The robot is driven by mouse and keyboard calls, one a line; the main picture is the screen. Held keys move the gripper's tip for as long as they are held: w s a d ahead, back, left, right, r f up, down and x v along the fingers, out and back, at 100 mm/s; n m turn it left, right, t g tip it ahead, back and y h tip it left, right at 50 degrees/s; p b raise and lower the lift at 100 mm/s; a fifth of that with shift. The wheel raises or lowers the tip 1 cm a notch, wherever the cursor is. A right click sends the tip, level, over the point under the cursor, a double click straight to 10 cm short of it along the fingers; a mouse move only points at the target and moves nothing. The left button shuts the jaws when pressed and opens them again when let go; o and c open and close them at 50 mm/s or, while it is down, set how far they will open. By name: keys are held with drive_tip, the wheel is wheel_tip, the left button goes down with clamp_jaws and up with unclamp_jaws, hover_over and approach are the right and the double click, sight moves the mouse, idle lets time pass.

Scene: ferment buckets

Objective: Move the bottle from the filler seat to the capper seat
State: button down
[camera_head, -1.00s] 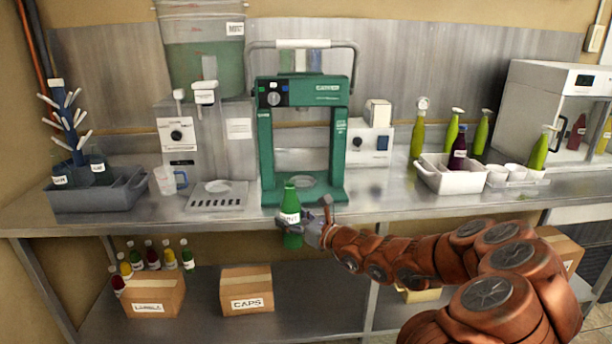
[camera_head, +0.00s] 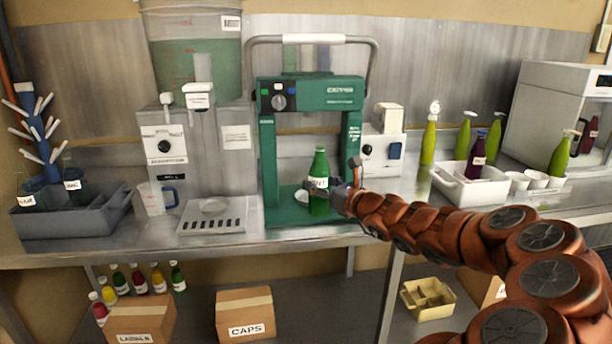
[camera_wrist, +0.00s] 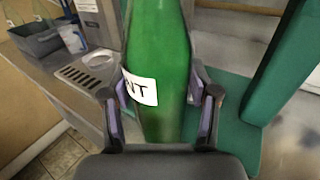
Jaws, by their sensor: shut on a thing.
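A green bottle with a white label ending in "NT" (camera_head: 319,168) stands upright in my gripper (camera_head: 340,196), in front of the green capper (camera_head: 306,92). My gripper is shut on its body from the right. In the wrist view the bottle (camera_wrist: 158,70) fills the middle, between the two fingers (camera_wrist: 160,110). In the head view the bottle overlaps the capper's base. I cannot tell whether the bottle touches the base. The filler (camera_head: 182,150) stands to the left, with its empty seat (camera_head: 213,206) above a drip grate.
A measuring jug (camera_head: 154,198) and a grey tub with a bottle rack (camera_head: 80,214) stand at the left. The capper's right post (camera_head: 352,145) is close to my gripper. Boxes and small bottles are on the lower shelf.

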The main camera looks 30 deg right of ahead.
drive_tip(key=w+d+p, duration=0.5)
drive_tip(key=w+p, duration=0.2)
drive_tip(key=w, duration=0.6)
drive_tip(key=shift+f, duration=0.35)
drive_tip(key=shift+f, duration=1.1)
idle(2.8)
drive_tip(key=shift+c, duration=1.1)
unclamp_jaws()
drive_tip(key=shift+s, duration=0.1)
drive_tip(key=shift+f, duration=0.1)
